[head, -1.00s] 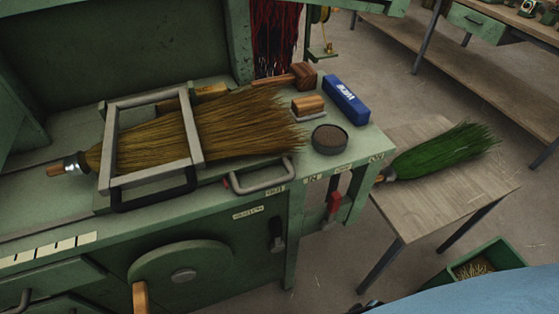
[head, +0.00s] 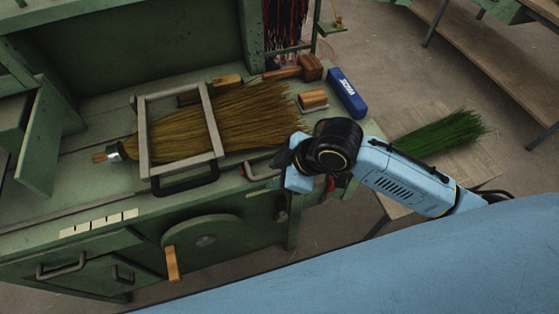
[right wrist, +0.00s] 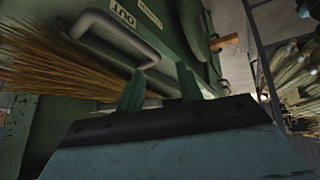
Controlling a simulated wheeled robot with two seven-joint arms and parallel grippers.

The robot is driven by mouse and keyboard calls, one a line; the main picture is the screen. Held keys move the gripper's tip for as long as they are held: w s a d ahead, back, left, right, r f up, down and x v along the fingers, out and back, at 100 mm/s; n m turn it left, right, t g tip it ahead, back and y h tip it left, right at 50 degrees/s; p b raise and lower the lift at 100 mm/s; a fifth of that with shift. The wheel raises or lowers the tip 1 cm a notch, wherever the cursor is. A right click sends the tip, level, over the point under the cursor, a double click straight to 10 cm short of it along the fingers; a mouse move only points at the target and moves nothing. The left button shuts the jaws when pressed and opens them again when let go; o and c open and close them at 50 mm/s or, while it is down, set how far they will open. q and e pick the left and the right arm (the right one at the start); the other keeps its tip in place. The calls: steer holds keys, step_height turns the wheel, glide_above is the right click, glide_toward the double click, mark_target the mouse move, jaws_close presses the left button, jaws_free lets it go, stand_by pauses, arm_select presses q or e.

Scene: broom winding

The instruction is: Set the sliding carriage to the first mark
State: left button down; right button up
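A grey rectangular frame (head: 148,143) with a black handle (head: 186,184) lies around the tan broom (head: 240,115) on the green bench; it looks like the sliding carriage. Several white mark labels (head: 98,223) line the bench's front edge, left of and below the frame. My right gripper (head: 288,162) is at the bench's right front, by the grey bar handle (head: 258,178) and right of the frame. In the right wrist view its two fingers (right wrist: 160,85) stand apart with nothing between them. The bar handle (right wrist: 100,25) there sits beside an "OUT" label. My left gripper is not in view.
A crank wheel (head: 205,240) with a wooden grip is on the bench front. A mallet (head: 310,67), a brush (head: 313,100) and a blue box (head: 347,92) lie at the bench's right end. A green broom (head: 445,132) lies on the side table.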

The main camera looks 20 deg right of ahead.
step_height(320, 180, up, 4)
steer(key=w+d+n, duration=0.1)
steer(key=d+n, duration=0.1)
steer(key=n, duration=0.1)
steer(key=n+g+p, duration=0.2)
glide_toward(276, 172)
steer(key=shift+h, duration=0.4)
steer(key=x, duration=0.8)
steer(key=shift+a+r+b, duration=0.1)
steer(key=shift+a+b, duration=0.2)
steer(key=shift+b, duration=0.1)
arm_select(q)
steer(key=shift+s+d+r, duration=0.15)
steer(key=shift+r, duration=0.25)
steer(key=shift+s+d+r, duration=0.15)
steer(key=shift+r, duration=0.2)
arm_select(e)
jaws_close()
